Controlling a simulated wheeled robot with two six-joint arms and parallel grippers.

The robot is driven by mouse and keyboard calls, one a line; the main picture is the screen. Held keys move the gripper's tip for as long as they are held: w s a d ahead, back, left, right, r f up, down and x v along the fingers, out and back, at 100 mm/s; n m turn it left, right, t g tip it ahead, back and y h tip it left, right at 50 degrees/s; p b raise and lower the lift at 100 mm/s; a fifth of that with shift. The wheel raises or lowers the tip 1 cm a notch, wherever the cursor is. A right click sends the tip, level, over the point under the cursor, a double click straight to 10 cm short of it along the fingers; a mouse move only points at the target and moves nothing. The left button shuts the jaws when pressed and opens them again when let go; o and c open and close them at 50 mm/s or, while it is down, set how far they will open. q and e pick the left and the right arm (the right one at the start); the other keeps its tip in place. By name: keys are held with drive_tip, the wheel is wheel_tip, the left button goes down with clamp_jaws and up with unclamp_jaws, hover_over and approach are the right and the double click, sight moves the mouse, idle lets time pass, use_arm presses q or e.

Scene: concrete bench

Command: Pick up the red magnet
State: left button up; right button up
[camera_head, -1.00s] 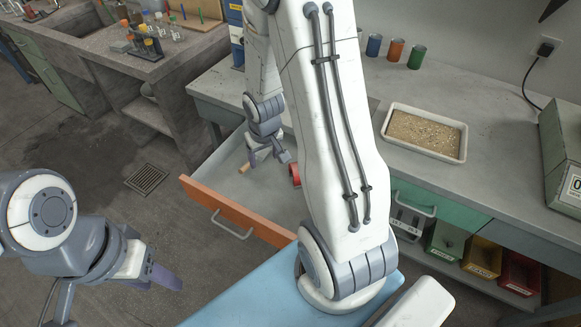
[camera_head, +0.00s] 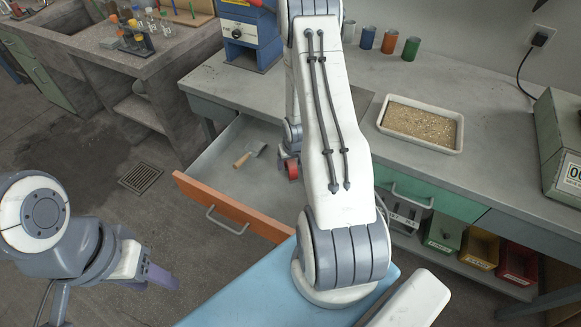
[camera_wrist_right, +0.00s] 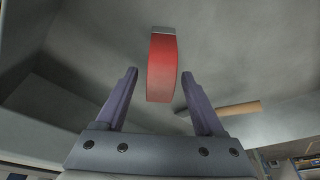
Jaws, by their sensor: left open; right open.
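The red magnet (camera_head: 292,169) lies in the open orange-fronted drawer (camera_head: 222,203), near its right side and partly hidden by my right arm. In the right wrist view the red magnet (camera_wrist_right: 162,68) has a grey tip at its far end. My right gripper (camera_wrist_right: 158,88) is open, with its two fingers apart on either side of the magnet's near end. I cannot tell how far above it they are. In the head view the right fingers are mostly hidden behind the arm. My left gripper (camera_head: 160,276) is open and empty over the floor at lower left.
A wooden-handled tool (camera_head: 247,157) lies in the drawer left of the magnet; its handle (camera_wrist_right: 228,109) shows right of the fingers. The drawer walls surround the space. A tray of granules (camera_head: 422,124) and several coloured cups (camera_head: 390,42) stand on the bench.

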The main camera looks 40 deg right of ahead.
drive_tip(key=shift+x, duration=1.1)
clamp_jaws()
idle(0.6)
